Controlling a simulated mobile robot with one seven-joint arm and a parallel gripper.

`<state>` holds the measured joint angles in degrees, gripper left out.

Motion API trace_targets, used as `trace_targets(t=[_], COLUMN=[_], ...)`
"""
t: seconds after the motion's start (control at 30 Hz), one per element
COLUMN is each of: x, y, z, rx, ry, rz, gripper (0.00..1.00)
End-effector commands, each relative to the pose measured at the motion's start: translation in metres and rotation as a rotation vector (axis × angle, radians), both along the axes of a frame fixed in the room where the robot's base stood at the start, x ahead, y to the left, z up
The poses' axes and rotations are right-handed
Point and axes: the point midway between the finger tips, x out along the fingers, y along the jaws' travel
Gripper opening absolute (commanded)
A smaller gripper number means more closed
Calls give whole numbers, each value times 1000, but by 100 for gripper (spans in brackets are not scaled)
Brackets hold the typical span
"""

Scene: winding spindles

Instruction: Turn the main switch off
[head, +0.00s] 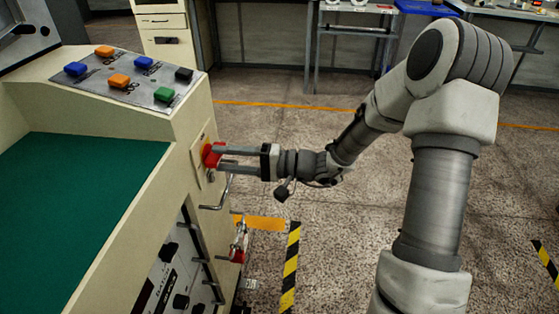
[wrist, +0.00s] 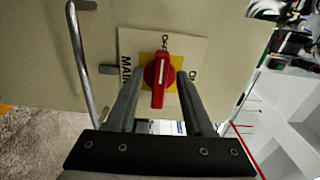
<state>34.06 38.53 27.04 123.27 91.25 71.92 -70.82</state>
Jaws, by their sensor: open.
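The main switch is a red rotary handle with a white line, on a yellow plate on the cream machine's side panel. It shows in the head view (head: 209,156) and in the wrist view (wrist: 159,82), where the handle runs roughly up and down. A label plate (wrist: 128,45) around it bears "MAIN" and position lettering, partly hidden by my fingers. My gripper (head: 222,159) is open at the panel, with its fingertips (wrist: 162,74) on either side of the red handle. I cannot tell whether the fingers touch it.
A bent metal bar handle (wrist: 85,65) stands out from the panel close beside my gripper. A console (head: 125,78) with several coloured buttons is on top. A red-handled fitting (head: 239,254) is lower on the machine.

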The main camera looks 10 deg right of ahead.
Motion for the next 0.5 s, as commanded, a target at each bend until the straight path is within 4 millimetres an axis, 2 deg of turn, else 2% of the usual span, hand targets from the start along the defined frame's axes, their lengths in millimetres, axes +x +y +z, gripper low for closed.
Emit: trace_targets(t=[0.5], x=[-40], y=[-113], z=[3], rx=[0], ry=[1], rz=[-6], gripper=[52])
